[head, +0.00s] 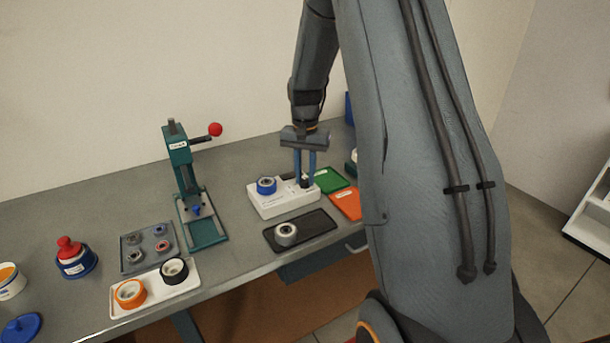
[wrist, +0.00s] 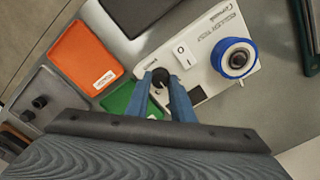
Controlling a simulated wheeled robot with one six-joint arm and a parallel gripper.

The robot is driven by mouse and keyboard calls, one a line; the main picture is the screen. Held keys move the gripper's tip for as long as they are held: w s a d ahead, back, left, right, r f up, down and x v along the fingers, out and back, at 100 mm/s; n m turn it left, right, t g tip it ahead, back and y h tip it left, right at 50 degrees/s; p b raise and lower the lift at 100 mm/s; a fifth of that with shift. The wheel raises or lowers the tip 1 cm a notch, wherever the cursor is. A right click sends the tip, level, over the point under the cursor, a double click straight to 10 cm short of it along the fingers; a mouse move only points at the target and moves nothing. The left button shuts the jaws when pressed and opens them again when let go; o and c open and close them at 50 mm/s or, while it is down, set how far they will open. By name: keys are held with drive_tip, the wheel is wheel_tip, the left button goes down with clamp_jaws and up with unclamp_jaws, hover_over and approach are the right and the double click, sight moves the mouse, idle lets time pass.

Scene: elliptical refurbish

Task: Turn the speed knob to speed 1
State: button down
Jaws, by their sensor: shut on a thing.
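The speed knob (wrist: 160,76) is a small black round knob on the white tester box (wrist: 208,38). In the head view the white box (head: 268,209) stands on the bench, and the knob (head: 305,182) is at its right end. My gripper (head: 306,180) points down at that end. In the wrist view my gripper's blue fingers (wrist: 161,84) are on either side of the knob and shut on it. A white rocker switch (wrist: 183,53) and a blue ring-shaped part (wrist: 235,58) are on the same box. The knob's speed marks are not readable.
A green tray (head: 331,180) and an orange tray (head: 346,204) lie right of the box. A black mat (head: 318,222) with a grey roller lies in front. A green press (head: 187,175) stands to the left. A white tray (head: 190,287) holds orange and black rings.

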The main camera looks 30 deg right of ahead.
sight(305, 180)
drive_tip(key=shift+n, duration=0.3)
drive_tip(key=n, duration=0.4)
drive_tip(key=shift+r+n+p, duration=0.1)
drive_tip(key=shift+n+p, duration=0.35)
drive_tip(key=shift+n, duration=1.75)
drive_tip(key=c, duration=1.5)
unclamp_jaws()
drive_tip(key=shift+c, duration=0.2)
drive_tip(key=shift+r+b, duration=1.15)
drive_tip(key=shift+r, duration=2.75)
